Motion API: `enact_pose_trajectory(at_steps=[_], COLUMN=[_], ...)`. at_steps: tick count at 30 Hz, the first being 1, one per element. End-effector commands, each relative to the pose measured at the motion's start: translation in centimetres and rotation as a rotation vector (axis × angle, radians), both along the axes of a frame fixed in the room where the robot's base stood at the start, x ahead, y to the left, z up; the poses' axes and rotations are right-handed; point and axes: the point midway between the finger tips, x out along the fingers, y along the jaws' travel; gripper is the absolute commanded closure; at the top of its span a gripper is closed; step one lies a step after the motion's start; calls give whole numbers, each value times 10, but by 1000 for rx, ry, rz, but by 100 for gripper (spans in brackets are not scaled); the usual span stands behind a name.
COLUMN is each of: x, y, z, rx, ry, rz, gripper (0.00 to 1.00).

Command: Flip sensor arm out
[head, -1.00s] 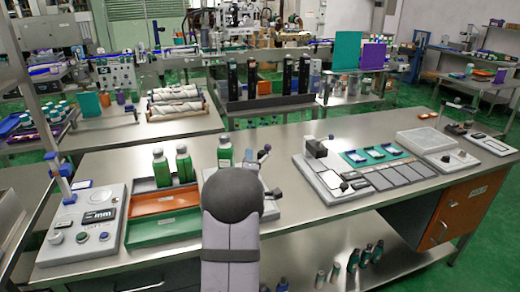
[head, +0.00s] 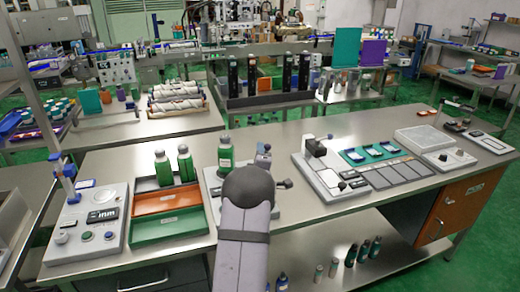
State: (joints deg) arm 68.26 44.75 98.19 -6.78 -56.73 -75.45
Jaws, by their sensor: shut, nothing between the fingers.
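The sleeve applicator (head: 213,183) seems to be the pale device on the bench, just behind my arm. Most of it is hidden by my grey arm and its dark rounded joint. A small upright part with a bluish knob (head: 263,160) shows above the joint. A small dark part (head: 283,184) sticks out to the right of the joint. I cannot tell which of these is the sensor arm, or how far it is turned. My gripper is hidden behind my own arm. A green bottle (head: 225,152) stands upright at the device's back.
Two green bottles (head: 185,165) stand by the orange tray (head: 166,200) and green tray (head: 170,226) on the left. A pale console (head: 88,215) with a post stands farther left. Bare bench lies in front.

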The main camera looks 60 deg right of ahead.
Motion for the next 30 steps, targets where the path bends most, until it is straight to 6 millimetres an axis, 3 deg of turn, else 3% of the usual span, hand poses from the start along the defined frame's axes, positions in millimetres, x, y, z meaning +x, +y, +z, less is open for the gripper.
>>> enact_pose_trajectory(at_steps=[14, 30], x=[0, -16], y=[0, -1], z=[-1, -1], rx=[-2, -1], ry=[-2, -1], rz=[-27, -256], gripper=[100, 100])
